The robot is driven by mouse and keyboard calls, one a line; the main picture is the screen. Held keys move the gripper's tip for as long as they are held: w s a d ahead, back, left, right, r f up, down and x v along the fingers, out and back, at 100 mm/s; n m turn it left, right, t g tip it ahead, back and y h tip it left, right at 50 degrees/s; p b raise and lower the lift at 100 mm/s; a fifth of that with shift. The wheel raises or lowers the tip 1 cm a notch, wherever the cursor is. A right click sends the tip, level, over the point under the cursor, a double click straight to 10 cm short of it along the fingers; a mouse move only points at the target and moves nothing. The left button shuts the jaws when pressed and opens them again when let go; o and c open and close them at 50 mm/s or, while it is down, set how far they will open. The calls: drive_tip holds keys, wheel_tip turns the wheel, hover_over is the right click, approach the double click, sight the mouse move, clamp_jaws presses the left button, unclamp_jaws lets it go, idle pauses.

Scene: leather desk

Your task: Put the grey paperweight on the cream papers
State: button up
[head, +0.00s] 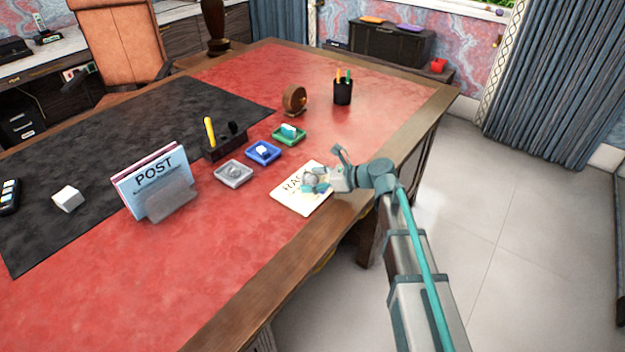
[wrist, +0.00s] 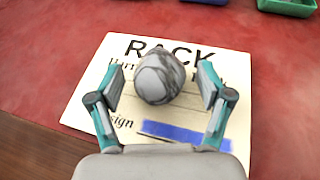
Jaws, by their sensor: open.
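The grey paperweight (wrist: 160,78) is a rounded, marbled stone. In the wrist view it appears over the cream papers (wrist: 82,100), which carry dark print and a blue bar. My gripper (wrist: 160,85) is open, with one finger on each side of the paperweight and a gap visible on both sides. In the head view the cream papers (head: 294,204) lie near the desk's right edge. My gripper (head: 317,180) is over them, and the paperweight (head: 310,178) shows between its fingers. Its underside is hidden, so contact with the papers is not directly visible.
A grey tray (head: 233,183), a blue tray (head: 263,160) and a green tray (head: 289,141) stand left of and behind the papers. A letter rack (head: 172,204) with a POST card is further left. A pen cup (head: 342,93) stands at the back. Red leather in front is clear.

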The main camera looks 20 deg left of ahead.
drive_tip(key=shift+d+r, duration=0.1)
drive_tip(key=shift+r, duration=0.1)
drive_tip(key=v, duration=1.1)
drive_tip(key=shift+d+r, duration=0.2)
drive_tip(key=shift+d, duration=0.15)
